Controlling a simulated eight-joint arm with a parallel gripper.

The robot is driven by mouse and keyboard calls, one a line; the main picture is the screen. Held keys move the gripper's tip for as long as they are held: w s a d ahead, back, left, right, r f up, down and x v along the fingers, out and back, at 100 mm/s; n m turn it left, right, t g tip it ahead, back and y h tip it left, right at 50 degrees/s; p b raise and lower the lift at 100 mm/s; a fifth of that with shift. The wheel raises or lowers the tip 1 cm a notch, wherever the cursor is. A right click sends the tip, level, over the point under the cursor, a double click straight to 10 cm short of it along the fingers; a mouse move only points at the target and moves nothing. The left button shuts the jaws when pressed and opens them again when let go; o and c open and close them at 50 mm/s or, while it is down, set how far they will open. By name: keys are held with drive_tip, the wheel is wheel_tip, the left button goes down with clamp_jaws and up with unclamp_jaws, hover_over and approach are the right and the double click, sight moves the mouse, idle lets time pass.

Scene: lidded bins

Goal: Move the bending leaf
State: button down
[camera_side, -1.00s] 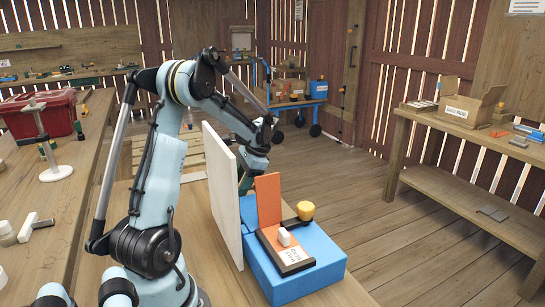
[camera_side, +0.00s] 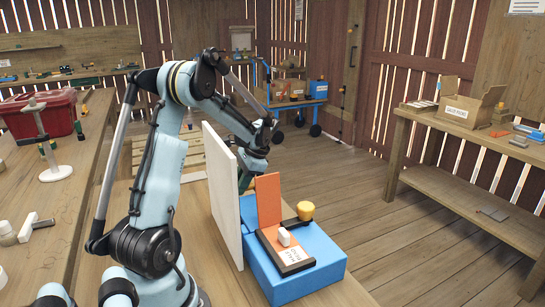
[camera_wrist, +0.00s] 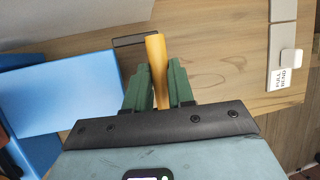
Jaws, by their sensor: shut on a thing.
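An orange leaf (camera_side: 268,200) stands upright on a blue base (camera_side: 320,272) in the side view. A white panel (camera_side: 222,195) stands upright to the left. My gripper (camera_side: 246,183) is behind the panel's right edge, beside the upright leaf; its fingertips are mostly hidden there. In the wrist view my gripper's green fingers (camera_wrist: 158,85) are shut on a yellow-orange bar (camera_wrist: 157,60); I cannot tell which part of the leaf it is.
A yellow knob (camera_side: 306,210) sits on a black arm at the back of the base. The wrist view shows a blue block (camera_wrist: 55,95) at left and a label (camera_wrist: 281,78) at right.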

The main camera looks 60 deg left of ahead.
sight(249, 200)
drive_tip(key=shift+r, duration=0.1)
drive_tip(key=shift+d+r+y, duration=0.1)
drive_tip(key=shift+r+y, duration=0.2)
drive_tip(key=shift+r, duration=0.25)
drive_tip(key=d+r+n+y, duration=0.1)
drive_tip(key=d+r+y, duration=0.5)
drive_tip(key=r, duration=0.5)
drive_tip(key=shift+d+r+n, duration=0.3)
drive_tip(key=c, duration=1)
unclamp_jaws()
drive_tip(key=shift+o, duration=0.2)
drive_tip(key=v, duration=1.2)
drive_tip(key=shift+w, duration=0.25)
drive_tip(key=shift+d+f, duration=0.1)
drive_tip(key=shift+f, duration=0.1)
